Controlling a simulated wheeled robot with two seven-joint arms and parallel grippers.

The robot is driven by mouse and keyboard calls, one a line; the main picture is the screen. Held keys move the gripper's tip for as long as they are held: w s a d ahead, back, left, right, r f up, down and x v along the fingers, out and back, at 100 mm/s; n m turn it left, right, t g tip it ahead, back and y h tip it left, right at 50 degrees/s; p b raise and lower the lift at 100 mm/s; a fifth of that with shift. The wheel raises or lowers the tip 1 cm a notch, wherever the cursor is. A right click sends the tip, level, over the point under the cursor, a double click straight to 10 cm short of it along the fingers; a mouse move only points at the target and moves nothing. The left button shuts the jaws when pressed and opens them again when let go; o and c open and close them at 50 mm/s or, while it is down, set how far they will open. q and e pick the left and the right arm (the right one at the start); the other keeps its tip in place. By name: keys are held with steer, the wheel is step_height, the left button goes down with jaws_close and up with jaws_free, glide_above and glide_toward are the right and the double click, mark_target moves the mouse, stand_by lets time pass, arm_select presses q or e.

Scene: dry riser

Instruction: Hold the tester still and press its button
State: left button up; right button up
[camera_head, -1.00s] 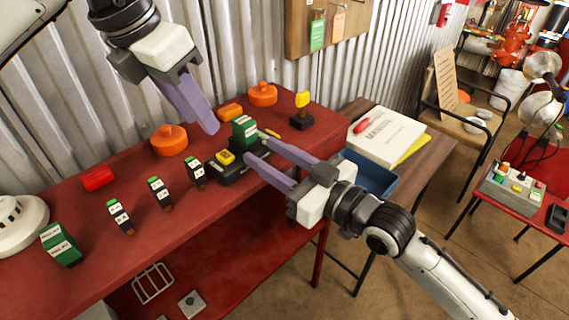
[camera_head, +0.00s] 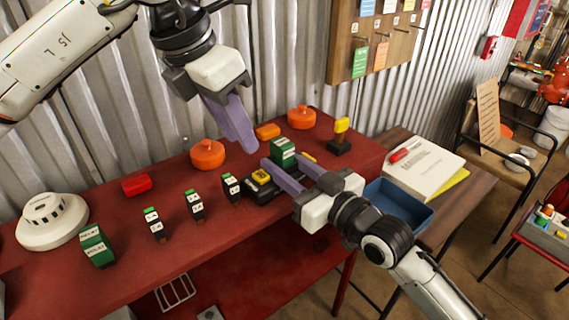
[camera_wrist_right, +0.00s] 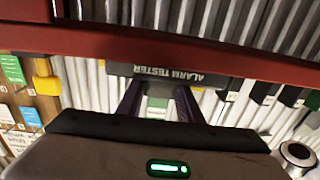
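The alarm tester (camera_head: 255,188) is a black box on the red bench with a yellow button (camera_head: 262,175) on top. A green block (camera_head: 283,147) stands at its right end. In the right wrist view the tester's front (camera_wrist_right: 230,78) shows its label upside down.
Several small black-and-green modules (camera_head: 194,205) stand left of the tester. Orange domes (camera_head: 207,154), a red block (camera_head: 136,185) and a yellow-topped black piece (camera_head: 340,137) lie behind. A white detector (camera_head: 50,222) is far left. A blue tray (camera_head: 400,205) is right.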

arm_select(q)
jaws_close()
stand_by(1.5)
